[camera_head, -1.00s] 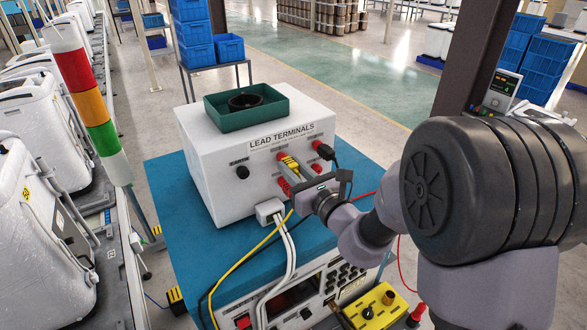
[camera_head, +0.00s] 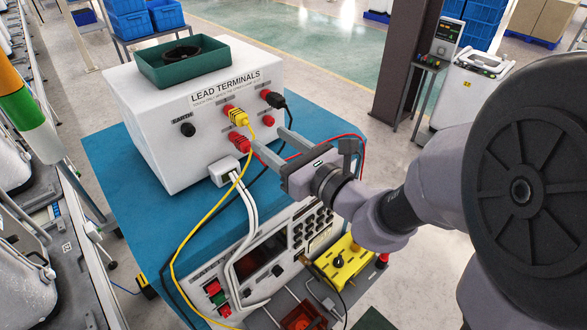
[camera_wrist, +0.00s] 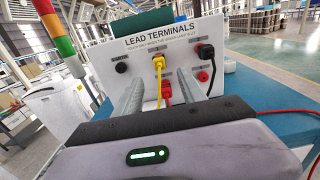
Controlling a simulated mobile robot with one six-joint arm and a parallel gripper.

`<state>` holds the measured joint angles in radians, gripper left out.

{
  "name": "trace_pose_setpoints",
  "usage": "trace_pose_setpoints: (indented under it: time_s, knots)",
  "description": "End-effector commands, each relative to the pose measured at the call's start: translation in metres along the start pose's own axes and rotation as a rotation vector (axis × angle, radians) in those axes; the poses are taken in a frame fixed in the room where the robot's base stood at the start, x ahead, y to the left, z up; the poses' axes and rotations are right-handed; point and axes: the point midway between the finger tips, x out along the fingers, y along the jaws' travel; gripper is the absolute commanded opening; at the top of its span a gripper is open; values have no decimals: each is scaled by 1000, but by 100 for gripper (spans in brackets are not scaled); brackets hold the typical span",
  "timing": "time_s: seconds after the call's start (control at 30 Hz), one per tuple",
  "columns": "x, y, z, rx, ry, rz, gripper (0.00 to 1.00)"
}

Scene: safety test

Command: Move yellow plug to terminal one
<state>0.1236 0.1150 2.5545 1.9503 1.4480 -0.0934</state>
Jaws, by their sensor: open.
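The white terminal box (camera_head: 165,140), marked LEAD TERMINALS, stands on the blue bench top. The yellow plug (camera_head: 238,116) sits in the upper left red terminal on its front, with its yellow lead hanging down. It also shows in the wrist view (camera_wrist: 159,65), between my fingers in the picture. A black plug (camera_head: 275,100) is in the upper right terminal. A red plug (camera_head: 240,142) is at the lower left, and the lower right red terminal (camera_head: 268,120) looks empty. My gripper (camera_head: 270,140) is open and empty, in front of the box, apart from the yellow plug.
A green tray (camera_head: 185,75) with a black ring is on top of the box. Yellow, black and white leads hang down its front. An instrument panel (camera_head: 275,255) and a yellow box (camera_head: 340,265) are below my gripper. A black earth terminal (camera_head: 188,129) is at the left.

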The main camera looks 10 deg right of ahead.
Motion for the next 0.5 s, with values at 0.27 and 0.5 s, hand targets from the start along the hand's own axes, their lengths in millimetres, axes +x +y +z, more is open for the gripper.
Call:
trace_pose_setpoints:
  time_s: [0.27,0.5]
  knots:
    - [-29,0,-11,-6,-3,-1,48]
    - [-56,-1,-3,-2,0,-2,48]
